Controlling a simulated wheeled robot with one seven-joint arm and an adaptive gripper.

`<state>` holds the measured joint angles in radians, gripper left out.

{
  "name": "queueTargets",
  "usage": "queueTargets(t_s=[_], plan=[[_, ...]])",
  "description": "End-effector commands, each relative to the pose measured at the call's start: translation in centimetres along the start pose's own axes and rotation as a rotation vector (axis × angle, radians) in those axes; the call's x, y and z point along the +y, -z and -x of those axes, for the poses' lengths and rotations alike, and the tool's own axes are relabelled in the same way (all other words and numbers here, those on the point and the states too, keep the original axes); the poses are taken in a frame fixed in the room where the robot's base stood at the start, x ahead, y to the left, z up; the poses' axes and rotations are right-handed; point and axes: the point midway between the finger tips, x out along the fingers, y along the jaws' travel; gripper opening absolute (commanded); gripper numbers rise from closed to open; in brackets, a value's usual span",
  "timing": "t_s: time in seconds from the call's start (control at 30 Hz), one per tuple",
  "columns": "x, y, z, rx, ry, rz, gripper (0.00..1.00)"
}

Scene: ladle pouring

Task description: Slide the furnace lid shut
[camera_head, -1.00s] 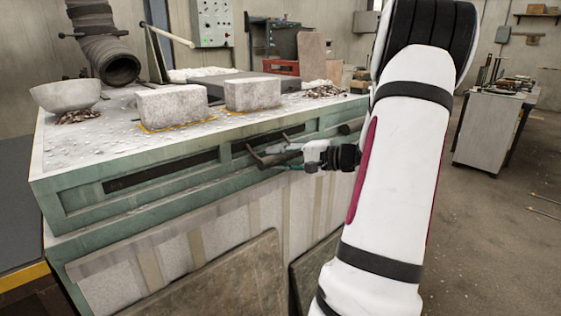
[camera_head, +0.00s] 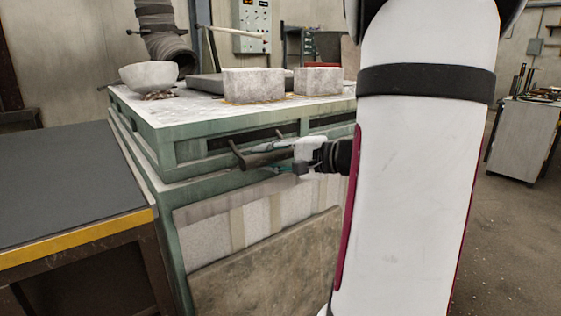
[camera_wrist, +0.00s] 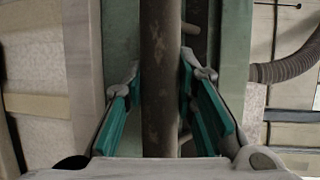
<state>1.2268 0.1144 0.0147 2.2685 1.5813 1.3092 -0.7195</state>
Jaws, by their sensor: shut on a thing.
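The furnace (camera_head: 200,190) is a green-framed box with a pale, debris-strewn top. A dark horizontal handle bar (camera_head: 255,158) stands out from its front on short posts, just below a long dark slot (camera_head: 222,141). My gripper (camera_head: 285,154) is shut on this bar from the front right. In the wrist view the bar (camera_wrist: 160,75) runs between my gripper's two teal finger pads (camera_wrist: 160,110). A dark slab (camera_head: 205,87) shows on the top behind a pale block. I cannot tell exactly where the lid ends; my arm hides the furnace's right part.
Two pale blocks (camera_head: 253,85) and a grey bowl (camera_head: 148,75) rest on the furnace top. A dark table with a yellow edge (camera_head: 80,238) stands close at the left. A brown panel (camera_head: 270,268) leans against the furnace front. Open floor lies at the right.

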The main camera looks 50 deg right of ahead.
Motion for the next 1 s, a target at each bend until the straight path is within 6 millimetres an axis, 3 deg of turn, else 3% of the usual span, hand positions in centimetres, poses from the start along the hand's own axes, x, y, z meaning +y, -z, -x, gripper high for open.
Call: queueTargets(t_s=[0.53, 0.57, 0.63, 1.0], plan=[[0.1, -0.66, -0.35, 0.007, -0.003, -0.001, 0.0], [0.1, -0.65, -0.35, 0.008, -0.003, -0.001, 0.27], [0.09, -0.64, -0.34, 0.008, -0.003, -0.001, 0.43], [0.0, -0.67, -0.1, 0.007, -0.001, 0.0, 0.46]])
